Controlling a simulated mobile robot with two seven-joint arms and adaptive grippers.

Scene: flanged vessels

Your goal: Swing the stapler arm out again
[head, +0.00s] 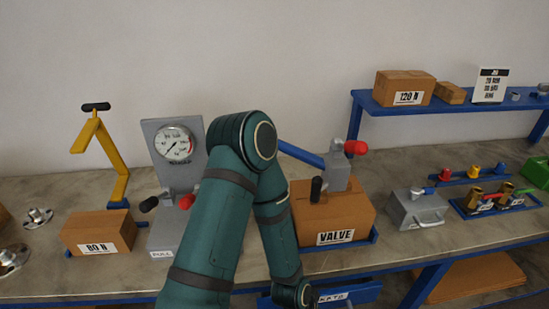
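A blue arm (300,154) carries a grey head (339,172) with a red knob (355,147) and a black handle (317,188); this looks like the stapler arm. The head is over a cardboard box (335,215) labelled VALVE; I cannot tell whether it touches the box. My teal arm bends up in front of the bench, left of the box, and hides part of the blue arm and its mount. Its lower end drops to the bench's front edge. Neither gripper shows.
A gauge stand (163,143) with red and black handles is left of my arm. Farther left are a box (97,231) labelled 80 N and a yellow lever stand (108,160). A grey hinged case (415,209) is right of the VALVE box. A blue shelf (450,108) is behind.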

